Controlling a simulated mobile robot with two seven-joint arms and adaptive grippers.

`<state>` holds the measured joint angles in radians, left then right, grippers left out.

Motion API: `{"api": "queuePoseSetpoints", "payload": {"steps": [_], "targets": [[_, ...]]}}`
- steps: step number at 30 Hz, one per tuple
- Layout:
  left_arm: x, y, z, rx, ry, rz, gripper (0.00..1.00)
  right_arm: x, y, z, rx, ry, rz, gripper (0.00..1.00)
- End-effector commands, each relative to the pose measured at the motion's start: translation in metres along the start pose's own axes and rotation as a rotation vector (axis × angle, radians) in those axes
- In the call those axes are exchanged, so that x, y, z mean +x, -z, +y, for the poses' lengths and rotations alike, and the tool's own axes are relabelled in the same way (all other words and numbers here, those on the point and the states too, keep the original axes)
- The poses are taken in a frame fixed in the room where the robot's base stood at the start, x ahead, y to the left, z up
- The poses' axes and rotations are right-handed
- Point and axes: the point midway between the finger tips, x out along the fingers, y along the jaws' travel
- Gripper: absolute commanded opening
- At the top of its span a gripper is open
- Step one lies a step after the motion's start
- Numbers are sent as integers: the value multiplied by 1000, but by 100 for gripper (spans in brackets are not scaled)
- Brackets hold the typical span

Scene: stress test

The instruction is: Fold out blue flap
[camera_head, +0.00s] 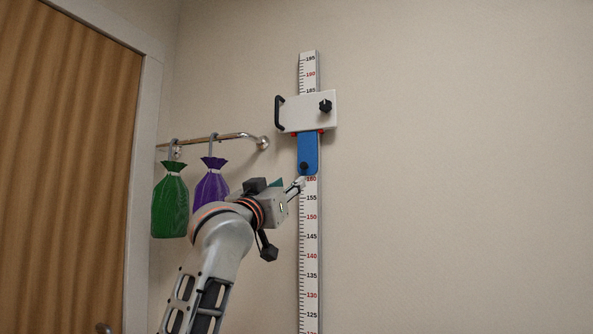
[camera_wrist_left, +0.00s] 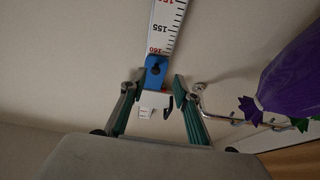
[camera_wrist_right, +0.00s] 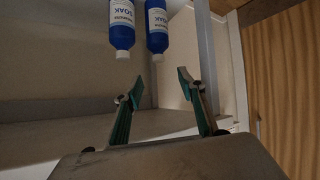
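The blue flap (camera_head: 308,152) hangs down flat along the wall-mounted height scale (camera_head: 309,235), below a white slider block (camera_head: 312,112). A dark knob sits near the flap's lower end. My left gripper (camera_head: 298,186) is at the flap's lower end in the head view. In the left wrist view the blue flap (camera_wrist_left: 156,72) shows between the spread fingers of my left gripper (camera_wrist_left: 156,90), which is open and empty. Whether a finger touches the flap cannot be told. My right gripper (camera_wrist_right: 160,88) is open and empty in the right wrist view, below two blue bottles.
A green bag (camera_head: 170,205) and a purple bag (camera_head: 211,183) hang from a metal rail (camera_head: 225,137) left of the scale, close to my left arm. A wooden door (camera_head: 62,165) is at far left. Blue bottles (camera_wrist_right: 122,28) hang near my right gripper. The wall right of the scale is clear.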

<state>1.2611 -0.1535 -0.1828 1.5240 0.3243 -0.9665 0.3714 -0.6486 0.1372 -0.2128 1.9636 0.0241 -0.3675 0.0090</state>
Motion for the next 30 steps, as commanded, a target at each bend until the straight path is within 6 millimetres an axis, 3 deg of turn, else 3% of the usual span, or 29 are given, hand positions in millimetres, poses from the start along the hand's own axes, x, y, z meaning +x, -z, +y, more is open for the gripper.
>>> {"api": "queuePoseSetpoints", "payload": {"steps": [3, 7, 21, 30], "targets": [[1, 15, 5, 0, -6, 11, 31, 0, 0, 0, 0, 0, 0, 40], [6, 21, 6, 0, -8, 15, 31, -1, 1, 0, 0, 0, -1, 40], [65, 22, 6, 0, -7, 13, 31, -12, -3, 18, -6, -25, -43, 40], [79, 21, 6, 0, -7, 15, 31, -15, -16, 19, 3, -32, -74, 40]]}}
